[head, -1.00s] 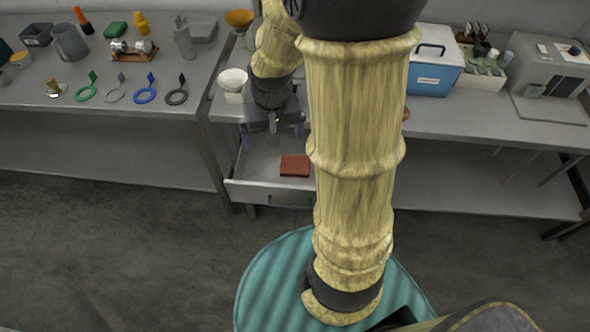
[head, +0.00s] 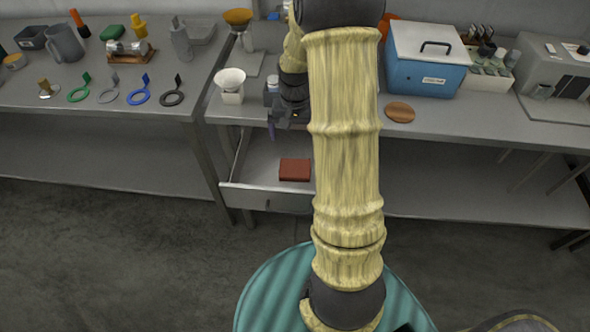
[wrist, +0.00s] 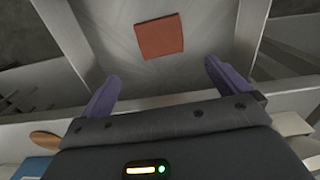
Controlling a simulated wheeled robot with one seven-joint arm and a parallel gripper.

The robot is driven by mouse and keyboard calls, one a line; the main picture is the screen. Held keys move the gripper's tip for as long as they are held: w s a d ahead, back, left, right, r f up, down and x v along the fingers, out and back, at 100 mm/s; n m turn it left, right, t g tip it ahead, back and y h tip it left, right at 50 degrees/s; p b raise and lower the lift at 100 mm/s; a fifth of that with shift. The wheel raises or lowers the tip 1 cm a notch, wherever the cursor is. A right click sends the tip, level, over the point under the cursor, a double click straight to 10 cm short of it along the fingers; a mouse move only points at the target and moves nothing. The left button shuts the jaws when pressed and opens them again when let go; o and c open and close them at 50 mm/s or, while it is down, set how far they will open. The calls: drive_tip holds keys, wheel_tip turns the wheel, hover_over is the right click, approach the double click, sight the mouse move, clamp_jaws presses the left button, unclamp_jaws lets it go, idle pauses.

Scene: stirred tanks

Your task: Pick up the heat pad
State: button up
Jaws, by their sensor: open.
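The heat pad looks like a flat reddish-brown square (head: 295,170). It lies in an open drawer (head: 264,196) below the bench, and in the wrist view the pad (wrist: 160,37) lies flat on the drawer floor, beyond my fingertips. My gripper (wrist: 162,82) shows two purple fingers spread wide with nothing between them. In the head view my gripper (head: 283,134) is above the back part of the drawer, partly hidden by my arm. It is apart from the pad.
The bench top above the drawer holds a white funnel cup (head: 231,84), a wooden disc (head: 400,112) and a blue box (head: 428,72). The drawer walls (wrist: 247,40) surround the pad. The drawer floor around the pad is clear.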

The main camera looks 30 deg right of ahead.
hover_over(295, 167)
wheel_tip(295, 167, down, 9)
drive_tip(key=shift+f, duration=0.15)
idle(0.3)
wheel_tip(295, 167, down, 5)
drive_tip(key=shift+f, duration=0.15)
idle(0.6)
drive_tip(key=c, duration=0.7)
